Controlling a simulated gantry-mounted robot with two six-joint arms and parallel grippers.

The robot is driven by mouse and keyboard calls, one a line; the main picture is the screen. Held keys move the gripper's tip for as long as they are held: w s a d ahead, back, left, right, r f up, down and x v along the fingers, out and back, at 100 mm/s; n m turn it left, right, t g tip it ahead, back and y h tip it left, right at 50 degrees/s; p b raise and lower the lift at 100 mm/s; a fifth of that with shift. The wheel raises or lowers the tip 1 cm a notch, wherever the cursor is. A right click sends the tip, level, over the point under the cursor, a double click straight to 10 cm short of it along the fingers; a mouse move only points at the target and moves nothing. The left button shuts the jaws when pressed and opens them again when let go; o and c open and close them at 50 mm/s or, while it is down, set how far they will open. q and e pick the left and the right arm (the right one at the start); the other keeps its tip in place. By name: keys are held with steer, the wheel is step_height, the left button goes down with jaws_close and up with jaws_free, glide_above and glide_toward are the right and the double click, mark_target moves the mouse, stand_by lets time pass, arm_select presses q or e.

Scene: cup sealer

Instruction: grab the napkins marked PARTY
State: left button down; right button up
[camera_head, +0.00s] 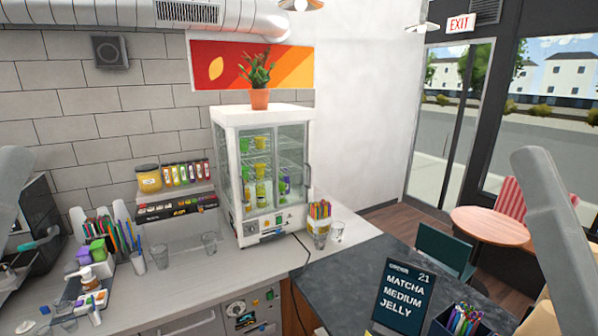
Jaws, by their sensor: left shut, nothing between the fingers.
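I cannot make out any napkins marked PARTY in the head view. Small dark packs (176,209) with lettering too small to read lie on the lower wall shelf. My left arm (10,187) shows at the left edge. Its gripper is at that edge, hard to make out among the dark things there, shut and holding nothing. My right arm (556,240) crosses the right side as a grey link, and its fingers are outside the picture.
A glass-door fridge (228,165) stands on the light counter (185,285). Clear cups (209,243), straws (319,210) and colourful holders stand nearby. A dark counter bears a sign (403,298) reading MATCHA MEDIUM JELLY. The light counter's middle front is mostly clear.

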arm_select(q)
step_height(320, 180, up, 4)
steer(key=shift+p, duration=0.85)
steer(key=c, duration=1.4)
jaws_free()
steer(key=shift+f, duration=0.2)
steer(key=o, duration=1.4)
arm_select(e)
step_height(320, 180, up, 4)
steer(key=shift+f, duration=0.15)
steer(key=shift+h, duration=0.3)
